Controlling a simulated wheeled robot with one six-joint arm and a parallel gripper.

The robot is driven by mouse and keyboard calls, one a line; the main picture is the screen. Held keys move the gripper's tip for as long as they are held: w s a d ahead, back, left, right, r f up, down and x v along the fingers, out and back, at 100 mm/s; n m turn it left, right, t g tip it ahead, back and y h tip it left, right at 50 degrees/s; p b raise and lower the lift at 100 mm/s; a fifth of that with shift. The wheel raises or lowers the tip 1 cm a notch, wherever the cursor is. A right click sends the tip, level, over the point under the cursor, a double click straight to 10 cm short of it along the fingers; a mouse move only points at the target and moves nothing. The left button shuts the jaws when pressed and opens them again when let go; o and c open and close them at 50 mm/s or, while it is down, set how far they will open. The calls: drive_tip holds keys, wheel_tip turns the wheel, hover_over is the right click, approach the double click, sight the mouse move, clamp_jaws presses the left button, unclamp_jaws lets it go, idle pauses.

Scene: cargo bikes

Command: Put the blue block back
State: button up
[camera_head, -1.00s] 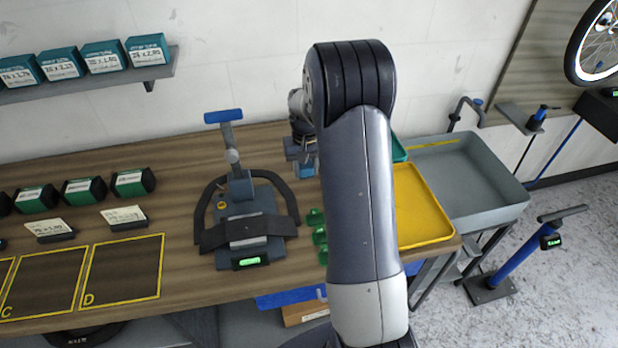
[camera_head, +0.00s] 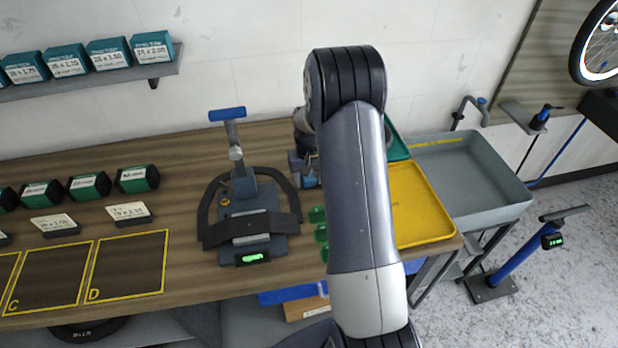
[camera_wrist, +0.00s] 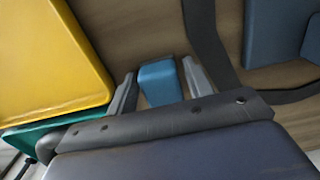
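The blue block (camera_wrist: 159,83) is between the two fingers of my gripper (camera_wrist: 160,85) in the wrist view, with a finger close against each side. My gripper appears shut on it. In the head view my gripper (camera_head: 304,172) is over the back of the wooden bench, right of the clamp stand, and the blue block shows small and partly hidden there. The wrist view shows bench wood beyond the block; whether the block touches the bench I cannot tell.
The clamp stand (camera_head: 250,222) with its dark strap is left of my gripper. A yellow tray (camera_head: 425,205) and a green tray (camera_head: 397,143) are to the right, with a grey bin (camera_head: 480,185) beyond. Small green items (camera_head: 319,232) lie in front. Marked squares (camera_head: 127,265) are empty at left.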

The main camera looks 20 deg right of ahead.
drive_tip(key=shift+o, duration=0.8)
drive_tip(key=shift+r, duration=0.25)
wheel_tip(320, 180, up, 12)
drive_tip(key=b, duration=0.1)
